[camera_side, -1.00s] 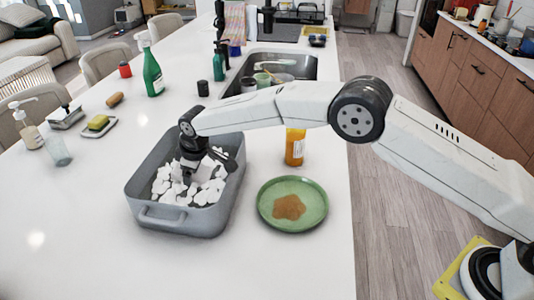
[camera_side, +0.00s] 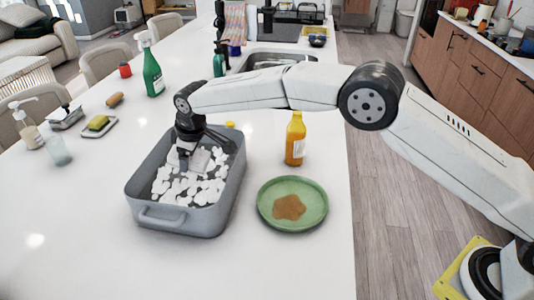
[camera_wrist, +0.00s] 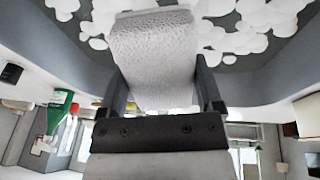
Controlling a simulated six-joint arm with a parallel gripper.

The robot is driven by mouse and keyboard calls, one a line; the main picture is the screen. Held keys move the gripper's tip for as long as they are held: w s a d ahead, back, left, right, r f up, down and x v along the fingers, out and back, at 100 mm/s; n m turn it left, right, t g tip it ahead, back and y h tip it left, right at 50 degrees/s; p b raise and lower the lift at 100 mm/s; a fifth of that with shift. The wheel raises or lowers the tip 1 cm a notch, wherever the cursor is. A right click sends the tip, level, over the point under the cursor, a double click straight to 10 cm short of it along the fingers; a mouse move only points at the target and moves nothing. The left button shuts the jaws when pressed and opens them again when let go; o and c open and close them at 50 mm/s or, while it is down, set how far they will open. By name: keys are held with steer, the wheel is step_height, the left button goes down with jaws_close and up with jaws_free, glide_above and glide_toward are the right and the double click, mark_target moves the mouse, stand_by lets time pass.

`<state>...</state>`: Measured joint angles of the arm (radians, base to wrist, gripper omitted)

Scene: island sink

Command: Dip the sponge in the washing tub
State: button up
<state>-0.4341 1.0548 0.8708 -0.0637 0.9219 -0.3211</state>
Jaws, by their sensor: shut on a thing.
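The grey washing tub (camera_side: 185,222) stands on the white counter, with white foam (camera_side: 180,190) inside. My gripper (camera_side: 184,160) points down into the tub near its far end. In the wrist view, the fingers (camera_wrist: 160,92) are shut on a pale, textured sponge (camera_wrist: 153,50), with foam and the dark tub interior beyond it. In the side view the sponge is partly hidden by the fingers and blends with the foam. I cannot tell whether it touches the foam.
A green plate (camera_side: 268,218) with a brown stain and a yellow-orange bottle (camera_side: 295,140) stand right of the tub. The front counter is clear.

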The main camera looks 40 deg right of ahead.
steer(key=shift+r, duration=3.25)
